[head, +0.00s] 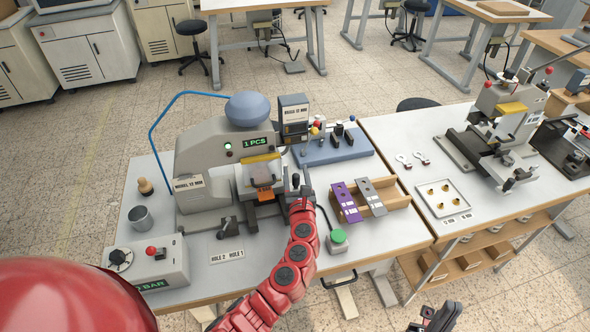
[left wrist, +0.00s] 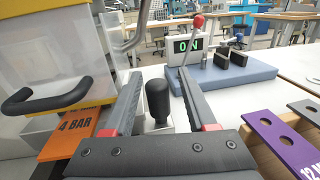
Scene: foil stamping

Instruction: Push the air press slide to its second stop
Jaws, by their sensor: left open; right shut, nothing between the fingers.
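The air press (head: 210,152) stands on the left table, with a blue-grey dome on top and a green "1 PCS" display. Under its yellow-edged guard (head: 262,160) an orange plate (head: 265,194) sticks out; in the left wrist view it reads "4 BAR" (left wrist: 78,128). A black upright knob (left wrist: 158,100) stands on a metal piece, apparently the slide's handle, right of the plate. My left gripper (head: 296,186) is open around the knob, one finger on each side; contact cannot be told. My right gripper (head: 437,318) is shut and empty at the bottom edge, away from the press.
A blue-grey base (head: 330,148) with black posts and a red-tipped lever stands behind. Purple (head: 345,202) and grey (head: 372,196) plates lie on a wooden rack at right. A green button (head: 338,237) and pressure box (head: 150,262) stand in front. Another machine (head: 497,125) is further right.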

